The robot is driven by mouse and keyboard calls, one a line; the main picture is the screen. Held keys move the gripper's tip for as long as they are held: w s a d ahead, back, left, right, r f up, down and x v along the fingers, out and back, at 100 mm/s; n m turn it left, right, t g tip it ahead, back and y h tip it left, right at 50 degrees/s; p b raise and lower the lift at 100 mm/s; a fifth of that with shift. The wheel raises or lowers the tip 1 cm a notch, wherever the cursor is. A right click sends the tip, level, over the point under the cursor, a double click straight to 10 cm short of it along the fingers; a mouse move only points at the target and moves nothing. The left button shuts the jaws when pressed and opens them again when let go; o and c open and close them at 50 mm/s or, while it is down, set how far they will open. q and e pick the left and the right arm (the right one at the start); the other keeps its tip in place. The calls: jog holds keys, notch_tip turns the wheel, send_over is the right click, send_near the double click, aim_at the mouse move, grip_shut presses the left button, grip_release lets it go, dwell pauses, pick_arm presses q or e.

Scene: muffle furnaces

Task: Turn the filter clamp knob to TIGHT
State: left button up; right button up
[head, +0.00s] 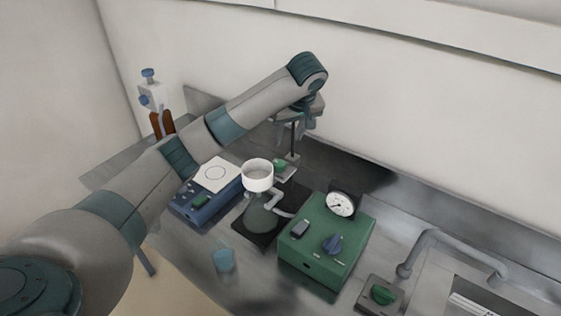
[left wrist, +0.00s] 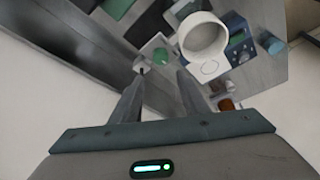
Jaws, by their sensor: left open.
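The clamp knob, a small green knob (head: 281,163), sits on a pale plate just right of a white funnel (head: 257,172). It also shows in the left wrist view as a round green knob (left wrist: 160,56), beside the white funnel cup (left wrist: 203,42). My left gripper (head: 294,120) is above and behind the knob, with its hand partly hidden by the wrist. In the left wrist view its two fingers (left wrist: 161,74) are apart and empty, pointing toward the knob, which appears beyond the tips. I cannot read any marking at the knob. My right gripper is not in view.
A green box with gauge (head: 325,245) and blue knob is at right.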

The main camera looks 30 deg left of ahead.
pick_arm(q)
notch_tip(320, 180, down, 4)
jog(key=a, duration=0.1)
jog(key=b, duration=0.2)
send_over(280, 164)
jog(key=s+d, duration=0.2)
notch_tip(280, 164, down, 6)
jog(key=shift+w+r, duration=0.1)
jog(key=p+x, duration=0.2)
jog(key=x, duration=0.2)
jog(key=shift+w+a, duration=0.15)
jog(key=shift+w+a+f, duration=0.1)
jog(key=shift+w+f, duration=0.05)
jog(key=shift+f, duration=0.55)
jog(key=shift+c, duration=0.4)
jog(key=c, duration=0.7)
